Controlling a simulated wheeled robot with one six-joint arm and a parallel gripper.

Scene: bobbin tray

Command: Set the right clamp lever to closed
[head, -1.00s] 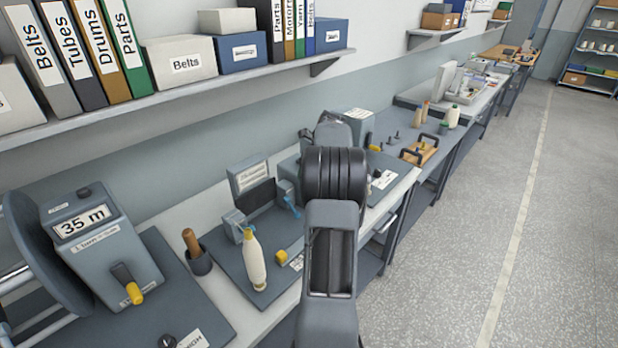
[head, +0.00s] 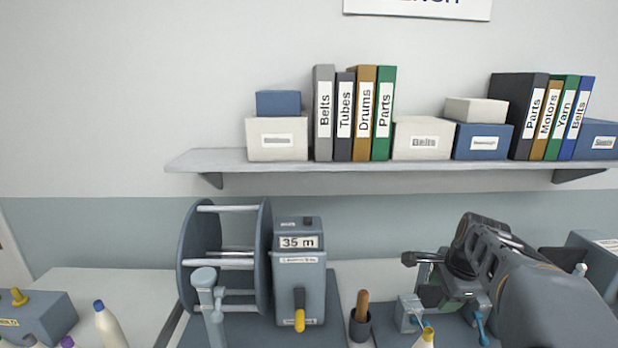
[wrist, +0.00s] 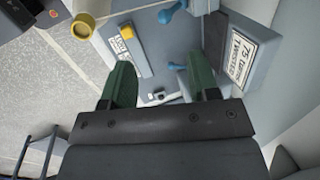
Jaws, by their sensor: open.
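The right clamp lever (head: 481,326) is light blue and points down and forward at the right end of the clamp fixture. In the wrist view a blue lever (wrist: 176,70), apparently the same one, shows between my finger lines, nearer the right finger. Another blue lever (wrist: 172,12) is at that view's top edge. A grey clamp block (head: 409,312) stands at the fixture's left. My gripper (wrist: 163,88) has two green fingers spread apart with nothing between them. In the head view it is above the fixture, and my arm hides part of it.
A bottle (head: 425,341) with a yellow tip stands in front of the fixture; its tip also shows in the wrist view (wrist: 83,27). A cup with a wooden handle (head: 360,322) and a reel machine marked 35 m (head: 299,270) are to the left. A loaded shelf (head: 380,160) hangs above.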

